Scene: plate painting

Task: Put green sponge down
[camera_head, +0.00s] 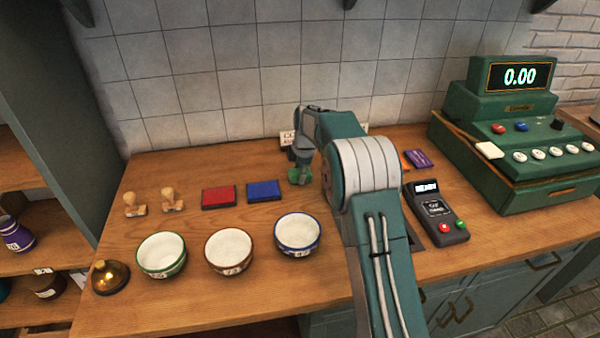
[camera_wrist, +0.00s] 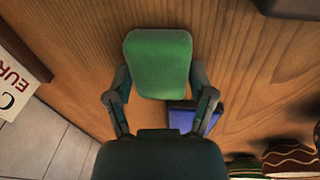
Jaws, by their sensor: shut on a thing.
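The green sponge (camera_wrist: 158,62) is between the two fingers of my gripper (camera_wrist: 160,95) in the wrist view, with a finger against each side. In the head view my gripper (camera_head: 298,172) points down near the back of the wooden counter (camera_head: 235,170), right of the blue pad. Only a small part of the green sponge (camera_head: 294,177) shows there. The sponge is low over the counter; I cannot tell whether it touches the wood.
A blue pad (camera_head: 264,191) and a red pad (camera_head: 219,196) lie left of my gripper. Three bowls stand in front, the nearest blue-rimmed (camera_head: 298,233). A card terminal (camera_head: 436,212) and green cash register (camera_head: 515,145) stand right. A white sign (camera_head: 287,138) is behind.

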